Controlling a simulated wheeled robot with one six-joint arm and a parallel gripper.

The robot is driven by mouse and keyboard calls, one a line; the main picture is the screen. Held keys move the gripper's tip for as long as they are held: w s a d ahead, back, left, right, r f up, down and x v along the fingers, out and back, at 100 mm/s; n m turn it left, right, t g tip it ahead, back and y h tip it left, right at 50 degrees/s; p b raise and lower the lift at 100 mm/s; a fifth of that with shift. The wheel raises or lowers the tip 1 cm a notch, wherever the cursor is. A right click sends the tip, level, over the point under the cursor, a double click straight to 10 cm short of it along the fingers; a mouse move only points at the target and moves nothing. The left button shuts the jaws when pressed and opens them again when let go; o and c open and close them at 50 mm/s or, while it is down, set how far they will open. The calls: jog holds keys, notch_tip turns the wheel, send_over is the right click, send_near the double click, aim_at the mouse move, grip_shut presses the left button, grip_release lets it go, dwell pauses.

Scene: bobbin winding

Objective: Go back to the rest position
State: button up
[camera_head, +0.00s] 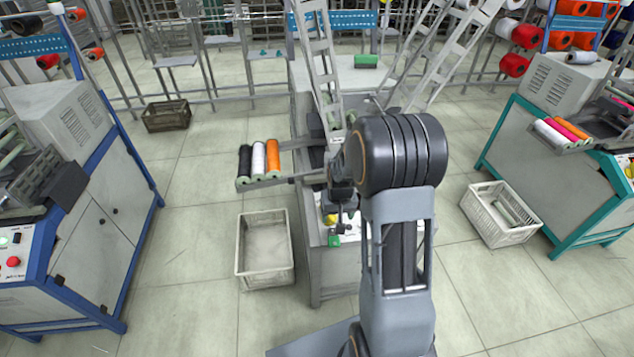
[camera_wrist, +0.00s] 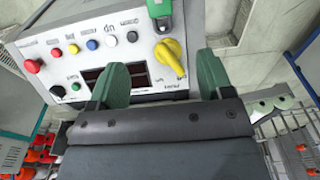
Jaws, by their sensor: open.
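My gripper (camera_wrist: 162,82) shows in the wrist view with its two green fingers spread apart and nothing between them. Beyond the fingers is a control panel (camera_wrist: 140,50) with a red button (camera_wrist: 33,66), small coloured buttons, dark displays and a yellow rotary switch (camera_wrist: 170,57). I cannot tell whether a finger touches the panel. In the head view my arm (camera_head: 398,150) stands in front of the middle machine, and my gripper (camera_head: 336,222) is at the machine's front, largely hard to make out.
A tray of black, white and orange bobbins (camera_head: 259,158) juts from the middle machine's left. An empty crate (camera_head: 264,272) stands below it on the floor. Another crate (camera_head: 503,212) stands right, by the teal-framed machine (camera_head: 530,150). A blue-framed machine (camera_head: 75,190) stands left. Floor between them is open.

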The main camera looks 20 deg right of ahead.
jog(key=s+a+r+n+t+p, duration=0.1)
jog(key=s+a+r, duration=0.3)
jog(key=s+r, duration=0.3)
jog(key=s+a+r+n+t+p, duration=0.1)
jog(key=s+a+r, duration=0.4)
jog(key=r, duration=0.9)
jog(key=shift+s+a+n+t+p, duration=0.3)
jog(key=shift+s+p, duration=0.2)
jog(key=shift+s, duration=1.2)
